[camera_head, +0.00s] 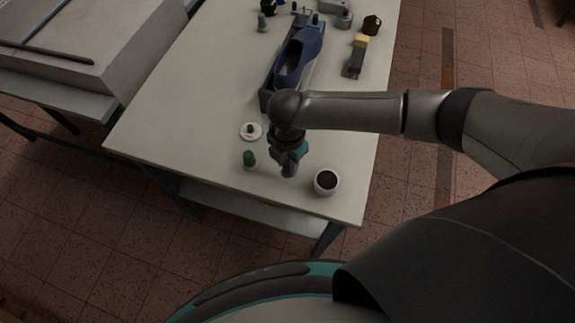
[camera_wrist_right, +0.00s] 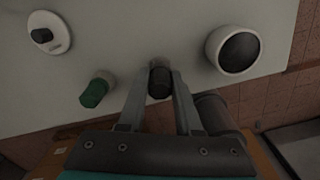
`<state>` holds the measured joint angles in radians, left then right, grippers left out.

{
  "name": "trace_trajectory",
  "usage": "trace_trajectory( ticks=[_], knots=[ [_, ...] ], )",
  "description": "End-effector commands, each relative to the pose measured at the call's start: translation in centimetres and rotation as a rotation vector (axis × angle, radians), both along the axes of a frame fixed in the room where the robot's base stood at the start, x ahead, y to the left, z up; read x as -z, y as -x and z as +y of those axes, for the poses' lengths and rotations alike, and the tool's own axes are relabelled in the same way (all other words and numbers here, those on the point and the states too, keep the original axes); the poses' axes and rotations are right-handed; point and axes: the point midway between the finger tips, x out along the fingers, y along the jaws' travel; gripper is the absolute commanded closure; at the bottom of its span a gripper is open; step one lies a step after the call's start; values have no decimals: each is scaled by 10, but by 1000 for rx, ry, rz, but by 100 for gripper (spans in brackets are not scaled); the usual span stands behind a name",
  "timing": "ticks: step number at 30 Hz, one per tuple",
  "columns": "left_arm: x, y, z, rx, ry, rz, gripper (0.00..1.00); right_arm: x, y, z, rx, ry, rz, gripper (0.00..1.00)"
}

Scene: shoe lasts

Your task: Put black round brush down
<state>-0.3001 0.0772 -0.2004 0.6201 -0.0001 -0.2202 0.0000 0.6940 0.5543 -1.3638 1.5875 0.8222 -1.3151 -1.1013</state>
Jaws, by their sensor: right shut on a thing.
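The black round brush (camera_wrist_right: 160,82) shows in the right wrist view as a short dark cylinder with a greyish top, between the fingers of my right gripper (camera_wrist_right: 160,75). The gripper is shut on it. In the head view my right gripper (camera_head: 288,165) points down over the front part of the white table (camera_head: 200,110), and the brush there is mostly hidden by the gripper. I cannot tell whether the brush touches the table. My left gripper is not in view.
A white cup with dark contents (camera_head: 326,183) stands right of the gripper. A green-capped bottle (camera_head: 249,159) and a white disc with black knob (camera_head: 250,132) are left. The table's left front is clear.

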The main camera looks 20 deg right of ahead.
Motion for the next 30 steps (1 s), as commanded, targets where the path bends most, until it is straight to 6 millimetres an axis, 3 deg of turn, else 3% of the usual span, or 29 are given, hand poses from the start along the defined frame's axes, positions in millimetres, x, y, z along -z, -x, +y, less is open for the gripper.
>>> trace_trajectory(
  ticks=[6,16,17,24,30],
  knots=[
    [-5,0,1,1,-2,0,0,18,0,1,0,0,1,100],
    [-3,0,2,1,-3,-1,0,20,0,1,-1,-1,1,100],
    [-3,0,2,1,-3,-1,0,20,0,0,-1,-1,1,65],
    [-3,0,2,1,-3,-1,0,20,0,0,-1,-1,1,38],
    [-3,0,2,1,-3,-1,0,20,0,0,-1,-1,1,37]
  ],
)
